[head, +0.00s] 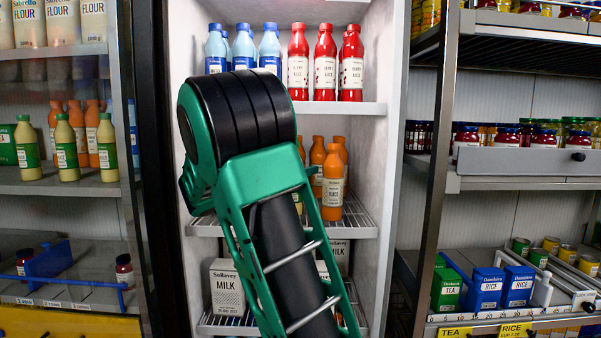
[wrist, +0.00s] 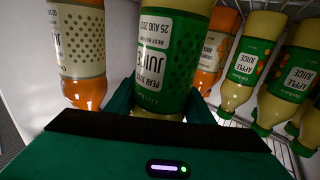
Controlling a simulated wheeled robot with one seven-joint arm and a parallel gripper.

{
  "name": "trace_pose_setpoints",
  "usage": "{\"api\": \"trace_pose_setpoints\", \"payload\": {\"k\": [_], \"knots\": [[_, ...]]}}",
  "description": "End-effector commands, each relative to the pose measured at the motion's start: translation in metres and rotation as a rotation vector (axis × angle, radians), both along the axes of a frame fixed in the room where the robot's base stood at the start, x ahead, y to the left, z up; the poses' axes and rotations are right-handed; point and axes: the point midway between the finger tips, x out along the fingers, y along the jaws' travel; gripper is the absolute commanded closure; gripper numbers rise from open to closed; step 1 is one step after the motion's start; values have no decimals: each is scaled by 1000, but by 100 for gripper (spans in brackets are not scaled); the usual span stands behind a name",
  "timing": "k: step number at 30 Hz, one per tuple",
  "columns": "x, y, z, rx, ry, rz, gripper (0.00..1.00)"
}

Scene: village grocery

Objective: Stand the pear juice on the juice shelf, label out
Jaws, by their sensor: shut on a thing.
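The pear juice (wrist: 165,60) is a pale bottle with a green label. My gripper (wrist: 160,103) is shut on it, with a green jaw on each side. Bottles look inverted in the wrist view; the pear juice's label text and best-before date face that camera. The juice shelf (head: 362,224) is the wire shelf in the middle of the white cabinet, with orange-filled bottles (head: 333,182) on it. My arm hides the gripper, the pear juice and part of the shelf in the head view. I cannot tell whether the bottle touches the shelf.
In the wrist view, an orange bottle (wrist: 78,45) is left of the pear juice, another (wrist: 213,52) is right behind it, and apple juice bottles (wrist: 248,72) stand farther right. Above are blue (head: 270,48) and red bottles (head: 325,62); below are milk cartons (head: 226,287).

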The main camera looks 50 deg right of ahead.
Motion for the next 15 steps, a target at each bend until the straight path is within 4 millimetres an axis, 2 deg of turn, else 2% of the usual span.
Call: {"api": "trace_pose_setpoints", "payload": {"k": [10, 11, 12, 15], "knots": [[0, 1, -2, -2, 0, 0, 92], [1, 1, -2, 0, 0, 1, 45], [1, 1, -2, 0, 0, 1, 36], [1, 2, -2, 0, 0, 2, 34]]}}
